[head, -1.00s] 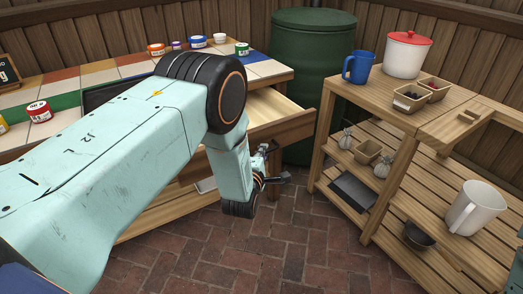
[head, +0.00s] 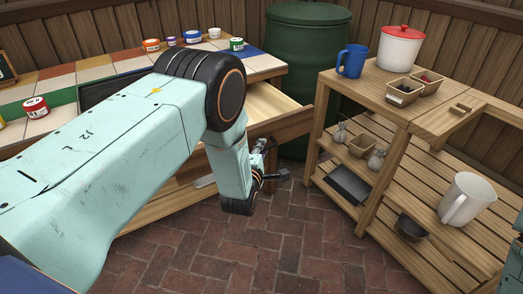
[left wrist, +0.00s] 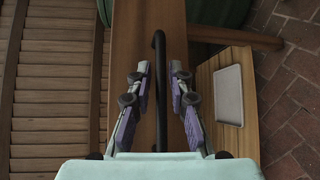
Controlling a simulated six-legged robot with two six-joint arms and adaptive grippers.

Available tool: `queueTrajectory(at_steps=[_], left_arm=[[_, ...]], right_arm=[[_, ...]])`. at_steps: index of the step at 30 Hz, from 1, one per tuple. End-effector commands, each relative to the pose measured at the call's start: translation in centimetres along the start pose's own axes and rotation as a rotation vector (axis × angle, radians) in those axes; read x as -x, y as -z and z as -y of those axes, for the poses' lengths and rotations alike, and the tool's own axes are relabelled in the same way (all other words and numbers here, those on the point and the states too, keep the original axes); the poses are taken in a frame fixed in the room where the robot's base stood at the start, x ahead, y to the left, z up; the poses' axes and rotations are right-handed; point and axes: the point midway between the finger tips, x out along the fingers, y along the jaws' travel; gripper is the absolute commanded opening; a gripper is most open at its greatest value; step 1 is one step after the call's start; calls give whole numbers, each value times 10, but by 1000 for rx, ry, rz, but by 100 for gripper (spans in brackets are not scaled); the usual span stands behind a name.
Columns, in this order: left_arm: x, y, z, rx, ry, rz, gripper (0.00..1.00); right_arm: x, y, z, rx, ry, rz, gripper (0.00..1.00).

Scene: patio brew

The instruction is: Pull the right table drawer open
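The right table drawer (head: 296,123) stands partly open, with its pale inside showing at the table's right end. In the left wrist view the wooden drawer front (left wrist: 147,22) runs down the middle, with a dark bar handle (left wrist: 160,90) on it. My left gripper (left wrist: 158,88) is open, with one purple-padded finger on each side of the handle and a gap showing on both sides. In the head view my left gripper (head: 277,177) is in front of the drawer, and my arm hides the handle and much of the table. My right gripper is not in view.
The tiled table (head: 262,66) holds several paint pots along its back. A green barrel (head: 300,30) stands behind the drawer. A wooden shelf unit (head: 385,105) with a blue mug (head: 353,62) stands close on the right. Brick floor (head: 270,245) lies clear in front.

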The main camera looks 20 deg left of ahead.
Motion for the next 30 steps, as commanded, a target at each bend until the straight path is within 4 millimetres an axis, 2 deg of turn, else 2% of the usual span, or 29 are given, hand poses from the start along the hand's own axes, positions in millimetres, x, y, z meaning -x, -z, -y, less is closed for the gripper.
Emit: queueTrajectory(at_steps=[7, 11, 24, 30], left_arm=[[4, -1, 1, 0, 3, -1, 20], [17, -1, 2, 0, 4, -1, 20], [93, -1, 1, -2, 4, 1, 20], [115, -1, 1, -1, 3, 0, 20]], right_arm=[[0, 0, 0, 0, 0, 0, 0], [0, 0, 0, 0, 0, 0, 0], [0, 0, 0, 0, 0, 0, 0], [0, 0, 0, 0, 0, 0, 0]])
